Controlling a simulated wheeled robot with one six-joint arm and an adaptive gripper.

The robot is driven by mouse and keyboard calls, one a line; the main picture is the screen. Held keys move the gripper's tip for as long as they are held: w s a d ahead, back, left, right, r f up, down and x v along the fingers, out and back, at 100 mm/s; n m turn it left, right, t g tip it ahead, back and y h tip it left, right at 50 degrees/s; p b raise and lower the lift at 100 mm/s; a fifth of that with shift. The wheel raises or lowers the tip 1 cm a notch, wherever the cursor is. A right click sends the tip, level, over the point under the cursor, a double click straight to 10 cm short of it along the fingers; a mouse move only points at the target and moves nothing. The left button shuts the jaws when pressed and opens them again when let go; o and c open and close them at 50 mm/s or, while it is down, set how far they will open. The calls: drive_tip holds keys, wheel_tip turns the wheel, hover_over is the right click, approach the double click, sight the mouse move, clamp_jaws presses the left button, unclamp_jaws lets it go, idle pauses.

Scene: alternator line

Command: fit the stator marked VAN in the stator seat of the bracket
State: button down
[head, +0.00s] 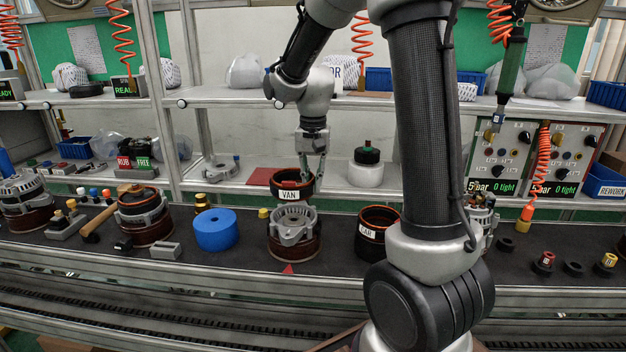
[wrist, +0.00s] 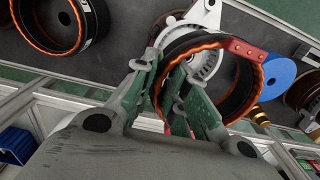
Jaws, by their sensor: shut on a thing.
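The stator marked VAN (head: 290,192) is a dark ring with a copper winding and a white label. My gripper (head: 313,172) is shut on its wall and holds it above the bracket. The grey bracket (head: 293,226) sits on a dark round base on the bench, straight below the stator in the head view. In the wrist view the stator (wrist: 246,92) hangs between my fingers and partly covers the bracket (wrist: 205,20). The stator seat is mostly hidden. I cannot tell the exact gap between stator and bracket.
Another stator (head: 378,224), with a label that seems to read LAR, stands on the bench to the right. A blue roll (head: 215,230) stands to the left, with a small yellow part (head: 263,213) near it. A white jar (head: 366,168) stands behind on the lower shelf.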

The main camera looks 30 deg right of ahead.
idle(0.4)
drive_tip(key=shift+w+f, duration=0.1)
drive_tip(key=shift+f, duration=2.8)
drive_tip(key=shift+f, duration=1.2)
drive_tip(key=c, duration=1.3)
unclamp_jaws()
drive_tip(key=shift+c, duration=0.2)
wheel_tip(320, 180, up, 12)
